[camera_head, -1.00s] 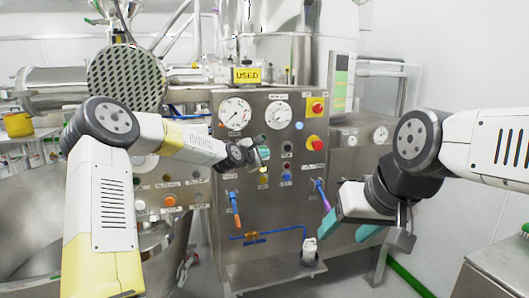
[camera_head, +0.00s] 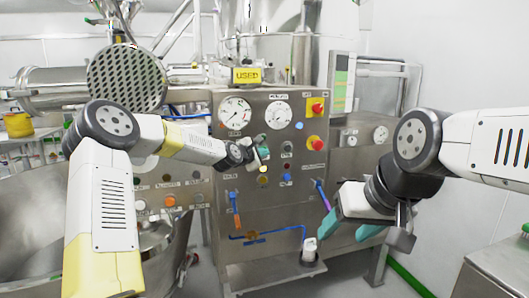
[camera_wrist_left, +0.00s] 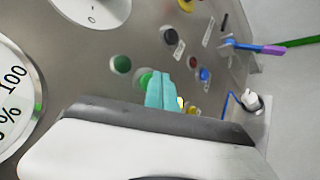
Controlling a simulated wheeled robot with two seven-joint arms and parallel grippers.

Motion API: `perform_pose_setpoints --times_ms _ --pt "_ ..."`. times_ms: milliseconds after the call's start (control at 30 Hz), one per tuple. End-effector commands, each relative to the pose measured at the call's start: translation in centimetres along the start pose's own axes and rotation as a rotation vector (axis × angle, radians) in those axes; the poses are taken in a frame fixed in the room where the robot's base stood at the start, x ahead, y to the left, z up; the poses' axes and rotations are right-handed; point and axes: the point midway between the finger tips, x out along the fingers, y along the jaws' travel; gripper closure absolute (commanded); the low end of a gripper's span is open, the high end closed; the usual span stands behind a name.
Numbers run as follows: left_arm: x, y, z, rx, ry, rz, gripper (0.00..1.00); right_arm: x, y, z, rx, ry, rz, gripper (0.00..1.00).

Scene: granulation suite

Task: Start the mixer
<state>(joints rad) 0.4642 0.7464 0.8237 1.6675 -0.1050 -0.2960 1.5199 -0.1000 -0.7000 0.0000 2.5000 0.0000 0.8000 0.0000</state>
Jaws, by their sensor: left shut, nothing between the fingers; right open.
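The mixer's steel control panel (camera_head: 265,215) stands in front of me with gauges, buttons and coloured handles. My left gripper (camera_head: 263,152) is shut and empty, held close to the panel below the two gauges. In the left wrist view its teal fingertips (camera_wrist_left: 160,90) overlap a bright green button (camera_wrist_left: 144,77), which they partly hide; I cannot tell whether they touch it. A darker green button (camera_wrist_left: 122,64) sits beside it. My right gripper (camera_head: 365,218) is open and empty at the panel's right side.
A black button (camera_wrist_left: 170,36), a red one (camera_wrist_left: 191,62) and a blue one (camera_wrist_left: 205,75) lie near the left fingertips. A large steel bowl (camera_head: 25,215) stands at left.

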Motion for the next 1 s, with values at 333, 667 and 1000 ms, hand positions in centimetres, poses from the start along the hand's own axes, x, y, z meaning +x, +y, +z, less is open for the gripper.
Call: perform_pose_setpoints --times_ms 333,667,1000 --pt "0.16 0.09 -0.11 0.000 0.000 0.000 1.00 0.00 0.00 0.00 0.000 0.000 0.000 0.39" --pt "0.45 0.40 -0.41 0.000 0.001 0.002 1.00 0.00 0.00 0.00 0.000 0.000 0.000 0.39" --pt "0.71 0.81 -0.89 0.001 0.005 0.005 1.00 0.00 0.00 0.00 0.000 0.000 0.000 0.39"
